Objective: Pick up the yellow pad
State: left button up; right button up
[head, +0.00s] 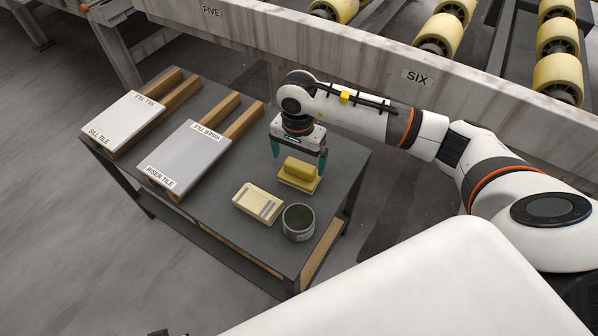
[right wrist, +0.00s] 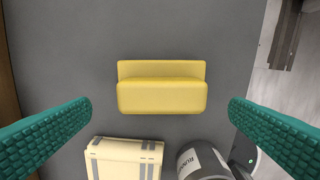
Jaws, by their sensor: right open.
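The yellow pad (head: 299,172) lies on the dark table near its back right part. It has a raised, rounded block on a flatter base. In the right wrist view the pad (right wrist: 162,97) is near the middle, lying crosswise between my fingers. My right gripper (head: 299,161) points down over the pad, with its green fingers spread on either side. It is open and empty, and I see no contact with the pad. My left gripper is not in view.
A cream block with grey bands (head: 258,204) and a dark-topped can (head: 298,222) stand close in front of the pad. The sill tile (head: 125,121) and riser tile (head: 186,156) rest on wooden strips at left. A concrete beam (head: 370,65) runs behind the table.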

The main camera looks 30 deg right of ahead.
aim_at(300, 165)
jog(key=shift+w+d+f+b, duration=0.1)
jog(key=shift+d+f+b, duration=0.1)
jog(key=shift+f, duration=1.35)
jog(key=shift+d+f+b, duration=0.1)
jog(key=shift+f+b, duration=0.05)
jog(key=shift+f, duration=1.4)
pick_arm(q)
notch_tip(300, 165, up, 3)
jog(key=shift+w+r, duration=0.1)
pick_arm(e)
jog(key=shift+c, duration=0.6)
jog(key=c, duration=0.6)
